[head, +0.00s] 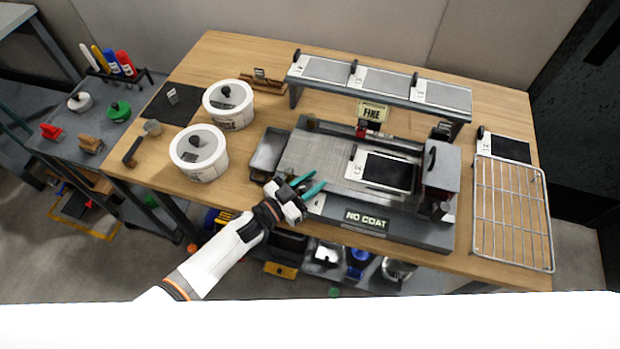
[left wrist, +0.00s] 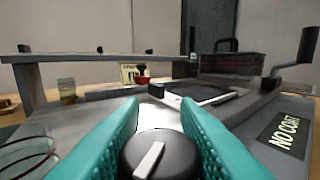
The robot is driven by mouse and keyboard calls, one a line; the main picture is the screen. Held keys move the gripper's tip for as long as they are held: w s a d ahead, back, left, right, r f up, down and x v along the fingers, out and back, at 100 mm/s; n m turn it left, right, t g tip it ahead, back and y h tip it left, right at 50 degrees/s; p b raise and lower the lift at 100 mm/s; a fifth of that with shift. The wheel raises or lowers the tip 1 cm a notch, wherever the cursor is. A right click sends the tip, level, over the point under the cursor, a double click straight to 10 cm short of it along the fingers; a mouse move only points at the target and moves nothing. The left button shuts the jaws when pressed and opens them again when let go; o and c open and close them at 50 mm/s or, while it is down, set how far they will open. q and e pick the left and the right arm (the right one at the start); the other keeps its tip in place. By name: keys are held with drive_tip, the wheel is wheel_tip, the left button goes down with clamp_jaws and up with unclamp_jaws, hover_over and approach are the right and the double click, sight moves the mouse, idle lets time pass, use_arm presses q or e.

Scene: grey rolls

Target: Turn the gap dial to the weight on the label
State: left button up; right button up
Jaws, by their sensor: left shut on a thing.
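My left gripper (head: 308,186) is at the front left of the grey coating machine (head: 323,152). In the left wrist view its teal fingers (left wrist: 160,135) are shut on the black dial (left wrist: 146,163), one on each side. A white pointer line on the dial's top slants up and to the right. The dial's scale marks do not show, and the gripper hides the dial in the head view. A cream label reading FINE (head: 372,111) stands behind the machine bed; it also shows in the left wrist view (left wrist: 127,77). My right gripper is not in view.
A NO COAT plate (head: 366,219) is on the machine's front. A raised grey shelf (head: 407,103) stands behind, a wire rack (head: 512,215) to the right. Two white tubs (head: 199,155) stand left. A black sheet (head: 385,172) lies on the bed.

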use_arm(q)
drive_tip(key=shift+m+g+h, duration=0.4)
drive_tip(key=shift+g, duration=0.1)
drive_tip(key=o, duration=0.7)
drive_tip(key=shift+s+a, duration=0.1)
drive_tip(key=b+v, duration=0.1)
drive_tip(key=v, duration=1)
drive_tip(key=shift+s+a+b, duration=0.25)
drive_tip(key=shift+s+b, duration=0.05)
drive_tip(key=shift+b, duration=0.1)
